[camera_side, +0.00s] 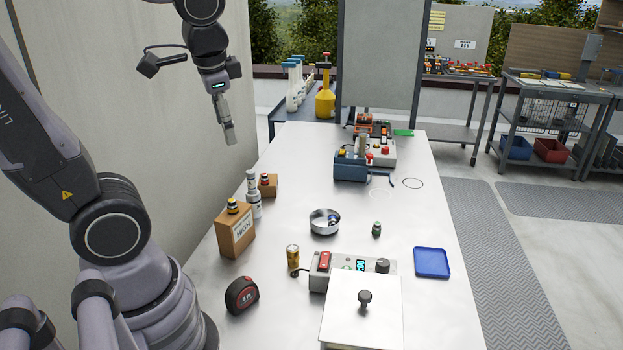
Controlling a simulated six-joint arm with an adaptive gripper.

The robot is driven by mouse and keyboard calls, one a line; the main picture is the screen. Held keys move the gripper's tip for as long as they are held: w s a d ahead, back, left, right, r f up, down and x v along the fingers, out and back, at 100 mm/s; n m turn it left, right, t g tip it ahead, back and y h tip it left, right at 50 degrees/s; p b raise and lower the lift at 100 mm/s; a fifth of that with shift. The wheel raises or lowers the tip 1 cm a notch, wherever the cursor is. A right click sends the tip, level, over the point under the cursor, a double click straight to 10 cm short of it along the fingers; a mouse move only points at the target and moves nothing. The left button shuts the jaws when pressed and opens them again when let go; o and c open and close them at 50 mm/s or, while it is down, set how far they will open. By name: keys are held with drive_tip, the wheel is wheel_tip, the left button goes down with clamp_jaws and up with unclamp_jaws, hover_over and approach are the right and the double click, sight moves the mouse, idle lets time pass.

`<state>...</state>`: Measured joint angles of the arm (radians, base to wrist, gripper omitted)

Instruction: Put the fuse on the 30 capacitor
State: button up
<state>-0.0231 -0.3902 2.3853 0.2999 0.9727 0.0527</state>
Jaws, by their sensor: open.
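My gripper (229,132) hangs in the air above the far left side of the table, well away from the objects; it is open with nothing visible in it. I cannot tell for sure which thing is the fuse or the 30 capacitor, as no such label is readable. A small gold cylinder (293,256) stands upright near the grey control unit. A small dark green cylinder (376,229) stands alone right of a round metal dish (318,229). The dish holds small dark parts (332,220).
A brown box marked HIGH (236,238), a smaller brown box (268,187) and a white bottle (254,200) stand at left. A tape measure (242,295), grey control unit (352,266), lidded white box (345,320) and blue tray (432,263) are nearer. Blue device (350,166) stands farther back.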

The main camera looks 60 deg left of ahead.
drive_tip(key=s+d+r+n+t+h, duration=0.2)
drive_tip(key=s+d+t+h, duration=0.1)
drive_tip(key=s+d, duration=0.1)
drive_tip(key=shift+s+d, duration=0.2)
drive_tip(key=shift+d, duration=0.45)
drive_tip(key=shift+r, duration=0.1)
idle(0.6)
